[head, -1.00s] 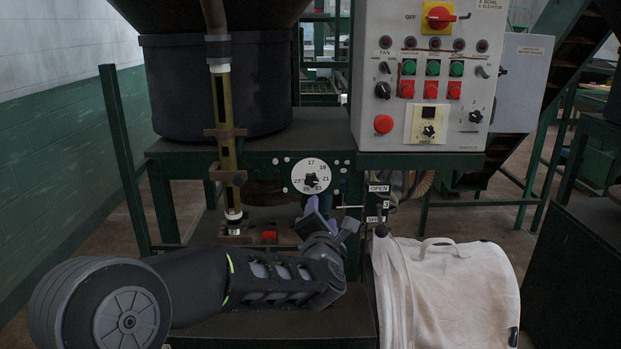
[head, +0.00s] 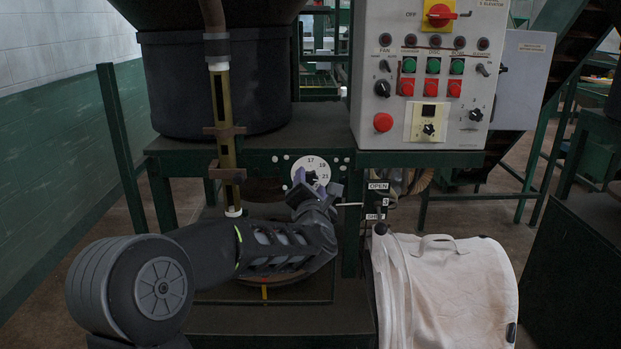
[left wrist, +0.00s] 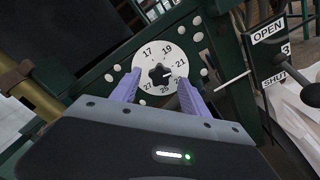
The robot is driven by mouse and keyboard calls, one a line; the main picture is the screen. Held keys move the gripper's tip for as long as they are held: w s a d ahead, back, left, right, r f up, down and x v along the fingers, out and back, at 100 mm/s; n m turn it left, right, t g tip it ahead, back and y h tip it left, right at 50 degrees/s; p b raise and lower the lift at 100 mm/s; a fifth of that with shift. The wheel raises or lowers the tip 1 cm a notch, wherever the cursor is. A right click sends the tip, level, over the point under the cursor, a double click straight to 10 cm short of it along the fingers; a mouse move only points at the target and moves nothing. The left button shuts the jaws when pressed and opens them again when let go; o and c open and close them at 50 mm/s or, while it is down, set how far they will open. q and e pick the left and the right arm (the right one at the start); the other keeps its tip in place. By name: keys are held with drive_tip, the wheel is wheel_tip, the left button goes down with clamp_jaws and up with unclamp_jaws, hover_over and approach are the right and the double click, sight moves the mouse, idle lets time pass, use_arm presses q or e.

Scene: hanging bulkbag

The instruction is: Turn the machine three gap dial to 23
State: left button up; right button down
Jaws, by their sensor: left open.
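The gap dial is a round white plate with black numbers and a dark central knob. In the head view the dial (head: 310,163) shows only its upper part, with 17, 19 and 21 readable; my gripper hides the rest. In the left wrist view the dial (left wrist: 150,58) shows more, and its knob (left wrist: 160,75) lies between my fingers. The knob's exact setting is too small to read surely. My left gripper (head: 317,186) is open in front of the dial. Its purple fingers (left wrist: 159,79) flank the knob; I cannot tell whether they touch it.
An OPEN/SHUT plate (head: 378,187) marked 3, with a lever, is close right of the dial. A control box (head: 420,130) hangs above right. A pale canvas bag (head: 450,285) stands below right. A vertical pipe (head: 226,130) runs down left of the dial.

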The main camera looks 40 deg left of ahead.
use_arm(q)
drive_tip(key=shift+x, duration=0.9)
drive_tip(key=shift+c, duration=0.4)
clamp_jaws()
